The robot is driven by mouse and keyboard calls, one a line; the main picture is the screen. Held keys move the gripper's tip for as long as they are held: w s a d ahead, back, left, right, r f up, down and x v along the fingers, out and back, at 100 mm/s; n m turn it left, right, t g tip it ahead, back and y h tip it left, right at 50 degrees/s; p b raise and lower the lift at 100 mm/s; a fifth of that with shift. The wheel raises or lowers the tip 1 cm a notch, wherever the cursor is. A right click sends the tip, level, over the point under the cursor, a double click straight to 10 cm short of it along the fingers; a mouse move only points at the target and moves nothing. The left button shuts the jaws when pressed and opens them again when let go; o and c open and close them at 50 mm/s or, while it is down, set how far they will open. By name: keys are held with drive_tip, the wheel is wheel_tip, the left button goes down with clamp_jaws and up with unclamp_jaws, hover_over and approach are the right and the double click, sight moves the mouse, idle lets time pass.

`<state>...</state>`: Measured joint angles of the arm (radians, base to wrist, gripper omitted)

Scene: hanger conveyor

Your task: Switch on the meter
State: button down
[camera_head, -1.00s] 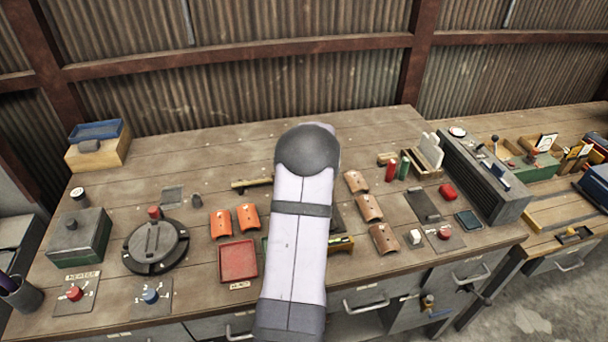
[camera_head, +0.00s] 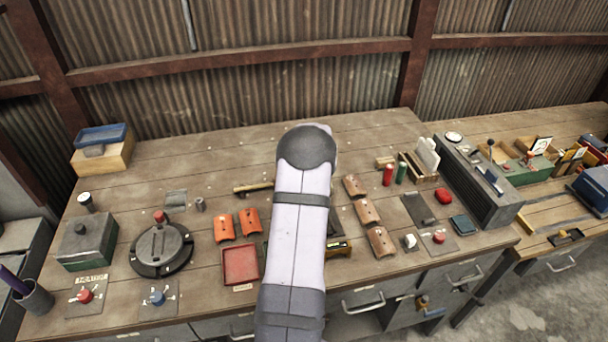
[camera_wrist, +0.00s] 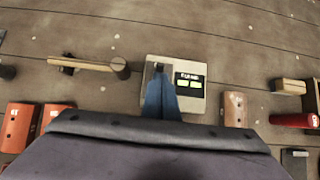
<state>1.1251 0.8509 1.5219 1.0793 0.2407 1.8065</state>
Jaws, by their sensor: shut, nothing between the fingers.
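The meter (camera_wrist: 198,105) is a pale grey box in the wrist view, at the upper middle. Its dark panel has white lettering and two bright yellow-green patches. A dark part (camera_wrist: 158,68) shows on its left side. My gripper (camera_wrist: 161,82) has blue fingers, which are together and empty. The fingertips are over the meter's left part, just below the dark part in the picture. I cannot tell whether they touch it. In the head view my arm hides the meter and my gripper.
Orange tiles (camera_head: 249,222) lie left of my arm and brown tiles (camera_head: 367,211) right of it. A brass-coloured tool (camera_wrist: 85,66) lies left of the meter. A red cylinder (camera_wrist: 294,120) is at the right. Bare bench shows behind the meter.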

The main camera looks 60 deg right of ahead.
drive_tip(key=shift+r, duration=0.1)
drive_tip(key=shift+r+p, duration=0.65)
drive_tip(key=shift+p, duration=0.2)
drive_tip(key=shift+s+a, duration=0.1)
drive_tip(key=shift+s, duration=0.05)
drive_tip(key=shift+s+a+r+b, duration=0.2)
drive_tip(key=shift+s+a+b, duration=0.1)
drive_tip(key=shift+b, duration=0.2)
wheel_tip(320, 180, up, 11)
drive_tip(key=p, duration=0.3)
drive_tip(key=shift+s+a+p, duration=0.2)
drive_tip(key=shift+a+p, duration=0.05)
drive_tip(key=shift+p, duration=0.05)
idle(0.3)
